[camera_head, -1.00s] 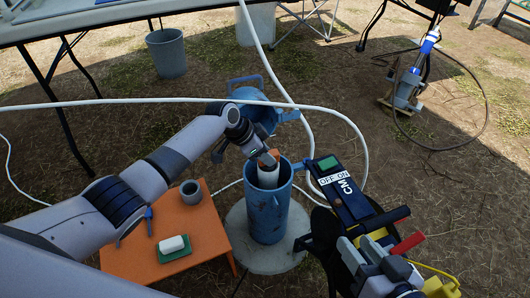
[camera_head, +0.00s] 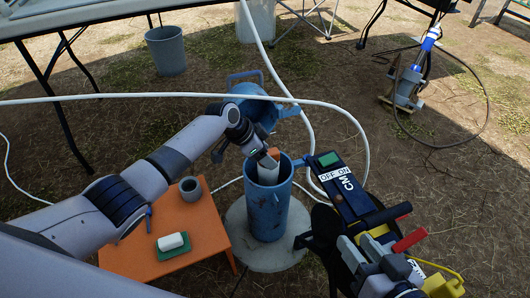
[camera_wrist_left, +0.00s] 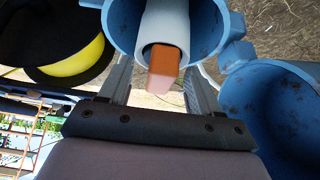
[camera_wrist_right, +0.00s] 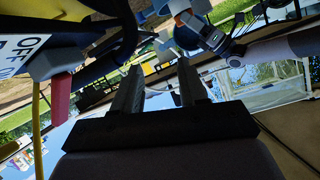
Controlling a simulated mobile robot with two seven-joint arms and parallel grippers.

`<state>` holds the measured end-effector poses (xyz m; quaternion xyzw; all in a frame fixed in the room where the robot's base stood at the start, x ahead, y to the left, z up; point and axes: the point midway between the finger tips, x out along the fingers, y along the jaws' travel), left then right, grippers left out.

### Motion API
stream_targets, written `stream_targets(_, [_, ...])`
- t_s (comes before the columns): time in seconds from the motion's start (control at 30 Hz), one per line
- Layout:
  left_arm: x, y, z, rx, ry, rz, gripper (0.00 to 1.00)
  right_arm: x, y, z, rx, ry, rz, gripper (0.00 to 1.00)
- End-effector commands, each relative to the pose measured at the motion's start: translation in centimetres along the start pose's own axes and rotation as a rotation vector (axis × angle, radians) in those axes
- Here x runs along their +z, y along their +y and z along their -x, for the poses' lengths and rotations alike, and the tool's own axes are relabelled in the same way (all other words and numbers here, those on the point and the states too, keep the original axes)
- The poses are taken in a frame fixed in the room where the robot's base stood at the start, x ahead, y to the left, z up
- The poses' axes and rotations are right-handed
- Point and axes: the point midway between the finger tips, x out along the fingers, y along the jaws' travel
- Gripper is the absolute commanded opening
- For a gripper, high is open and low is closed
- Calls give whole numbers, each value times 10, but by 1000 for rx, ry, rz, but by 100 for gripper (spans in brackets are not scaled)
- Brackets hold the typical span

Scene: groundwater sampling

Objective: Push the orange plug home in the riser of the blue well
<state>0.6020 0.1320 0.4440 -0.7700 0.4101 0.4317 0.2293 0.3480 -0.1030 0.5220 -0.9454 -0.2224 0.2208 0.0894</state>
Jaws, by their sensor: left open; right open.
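The blue well (camera_head: 267,208) stands upright on a round concrete pad, its lid open behind it. In the left wrist view the white riser (camera_wrist_left: 179,18) is inside the blue casing, with the orange plug (camera_wrist_left: 163,62) at its mouth. How deep the plug sits is unclear. My left gripper (camera_wrist_left: 160,82) is open, its fingers on either side of the plug with visible gaps. My right gripper (camera_head: 364,254) is open and empty, right of the well.
The open blue lid (camera_head: 254,103) is behind the well. An orange low table (camera_head: 205,222) at left holds a grey cup (camera_head: 190,188) and a white block on a green pad (camera_head: 172,242). A white hose crosses behind.

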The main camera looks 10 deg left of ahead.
Motion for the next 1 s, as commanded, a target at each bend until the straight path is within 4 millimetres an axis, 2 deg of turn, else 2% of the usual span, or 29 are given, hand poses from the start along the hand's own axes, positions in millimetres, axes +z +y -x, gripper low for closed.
stream_targets(0.17, [0, 0, 0, -1, 1, 0, 63, -10, -2, 4, -4, 25, 12, 43])
stream_targets(0.27, [0, 0, 0, -1, 1, 0, 63, -27, -8, 11, -15, 71, 34, 43])
stream_targets(0.3, [-1, -1, 3, -1, 1, 0, 63, -34, -10, 14, -21, 86, 37, 43])
stream_targets(0.33, [-3, -1, 14, -3, 1, -1, 63, -36, -13, 12, -28, 69, 16, 43])
stream_targets(0.43, [-3, -1, 32, -3, 1, -1, 63, -37, -19, 8, -53, 35, -36, 43])
stream_targets(0.7, [-1, 0, 66, -1, 0, 0, 63, -36, -12, 14, -7, 1, -8, 43])
stream_targets(1.0, [0, 0, 72, 0, 0, 0, 63, -34, -8, 16, 11, -4, 10, 43])
